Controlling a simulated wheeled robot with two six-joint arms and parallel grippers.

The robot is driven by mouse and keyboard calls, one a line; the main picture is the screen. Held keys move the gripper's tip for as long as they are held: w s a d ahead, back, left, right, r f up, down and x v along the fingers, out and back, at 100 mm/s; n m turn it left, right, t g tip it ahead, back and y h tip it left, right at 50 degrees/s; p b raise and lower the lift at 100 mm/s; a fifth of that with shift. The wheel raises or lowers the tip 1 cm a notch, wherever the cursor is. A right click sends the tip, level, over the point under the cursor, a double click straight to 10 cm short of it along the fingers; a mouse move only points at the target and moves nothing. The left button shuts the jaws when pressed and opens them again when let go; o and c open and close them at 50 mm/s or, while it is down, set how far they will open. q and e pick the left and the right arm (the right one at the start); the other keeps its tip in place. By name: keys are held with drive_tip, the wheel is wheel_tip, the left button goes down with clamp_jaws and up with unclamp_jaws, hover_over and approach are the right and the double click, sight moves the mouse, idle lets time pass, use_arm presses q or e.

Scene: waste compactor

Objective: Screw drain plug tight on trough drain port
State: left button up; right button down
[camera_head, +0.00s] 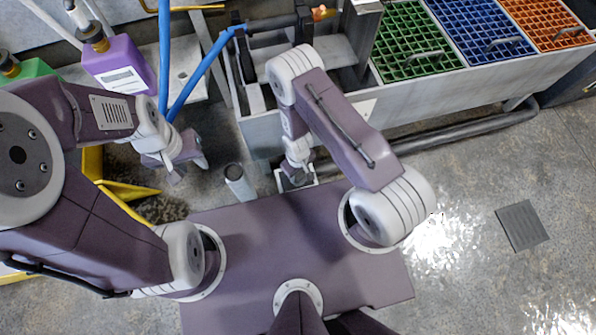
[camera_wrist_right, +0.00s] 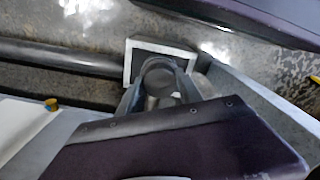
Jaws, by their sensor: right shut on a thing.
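My right gripper (camera_head: 298,178) points down at the front wall of the grey trough (camera_head: 262,135). In the right wrist view its fingers (camera_wrist_right: 158,95) are shut on a dark round piece, which looks like the drain plug (camera_wrist_right: 158,74). The drain port is hidden behind the gripper, so I cannot tell how far the plug is seated. My left gripper (camera_head: 188,165) hangs left of the trough, apart from it, with its fingers apart and empty.
A white-framed dark square (camera_wrist_right: 133,62) lies on the floor just beyond the plug. A short upright grey pipe (camera_head: 238,180) stands between my grippers. Green (camera_head: 412,45), blue (camera_head: 478,30) and orange (camera_head: 540,22) grates top the trough. Purple (camera_head: 120,66) and green jugs stand at left.

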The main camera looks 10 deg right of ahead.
drive_tip(key=m, duration=0.4)
drive_tip(key=c, duration=0.7)
unclamp_jaws()
drive_tip(key=shift+c, duration=0.5)
